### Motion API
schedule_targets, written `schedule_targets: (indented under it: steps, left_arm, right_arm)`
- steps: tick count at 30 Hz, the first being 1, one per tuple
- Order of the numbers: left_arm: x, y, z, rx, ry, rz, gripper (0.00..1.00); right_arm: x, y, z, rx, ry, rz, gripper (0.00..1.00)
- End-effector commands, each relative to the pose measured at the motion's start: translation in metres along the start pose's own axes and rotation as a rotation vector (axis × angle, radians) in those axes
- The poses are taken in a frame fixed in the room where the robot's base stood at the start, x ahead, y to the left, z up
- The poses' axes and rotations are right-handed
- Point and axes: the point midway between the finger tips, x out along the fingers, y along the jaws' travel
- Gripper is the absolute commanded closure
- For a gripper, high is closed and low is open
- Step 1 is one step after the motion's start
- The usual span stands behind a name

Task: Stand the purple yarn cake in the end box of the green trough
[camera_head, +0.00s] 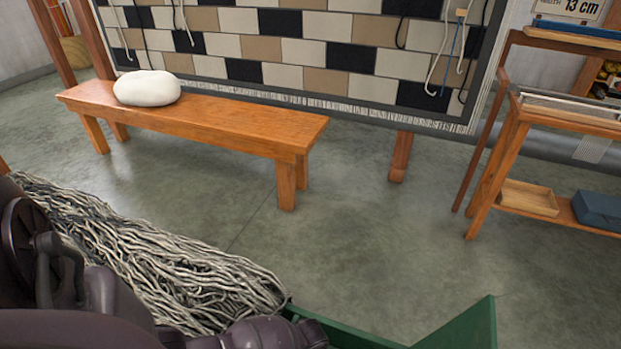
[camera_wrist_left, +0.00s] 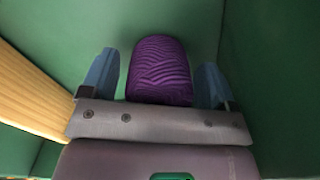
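The purple yarn cake (camera_wrist_left: 160,70) shows in the left wrist view, with its ridged, rounded side toward the camera. It is inside the green trough (camera_wrist_left: 265,50), close to a green wall. My left gripper (camera_wrist_left: 158,78) has one blue finger on each side of the cake. Narrow gaps show between fingers and cake, so the gripper looks open around it. The cake's lower part is hidden behind the gripper's plate. In the head view only a corner of the green trough (camera_head: 470,328) shows at the bottom; the cake and both grippers are out of sight there.
A pale wooden strip (camera_wrist_left: 30,90) runs along the left of the wrist view. A heap of grey-white yarn (camera_head: 150,255) lies beside my dark arm. A wooden bench (camera_head: 220,125) with a white bundle (camera_head: 147,88) and a shelf stand (camera_head: 500,165) stand beyond open floor.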

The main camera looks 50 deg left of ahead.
Motion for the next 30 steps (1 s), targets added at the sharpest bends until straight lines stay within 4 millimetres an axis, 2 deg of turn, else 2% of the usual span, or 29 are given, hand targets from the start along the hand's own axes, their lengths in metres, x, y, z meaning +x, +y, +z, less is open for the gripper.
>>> schedule_targets:
  steps: [8,13,24,30]
  left_arm:
    - [-0.001,0.0,0.0,0.0,0.0,0.0,0.14]
    - [-0.012,0.0,-0.002,0.0,0.004,0.0,0.14]
    - [-0.082,0.001,-0.008,0.0,0.017,0.001,0.14]
    - [-0.112,0.0,-0.006,0.0,0.012,0.001,0.14]
  right_arm:
    - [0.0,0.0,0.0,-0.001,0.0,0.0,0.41]
    - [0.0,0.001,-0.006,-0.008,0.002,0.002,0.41]
    - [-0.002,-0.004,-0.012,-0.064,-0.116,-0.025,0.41]
    - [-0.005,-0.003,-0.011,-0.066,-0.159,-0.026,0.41]
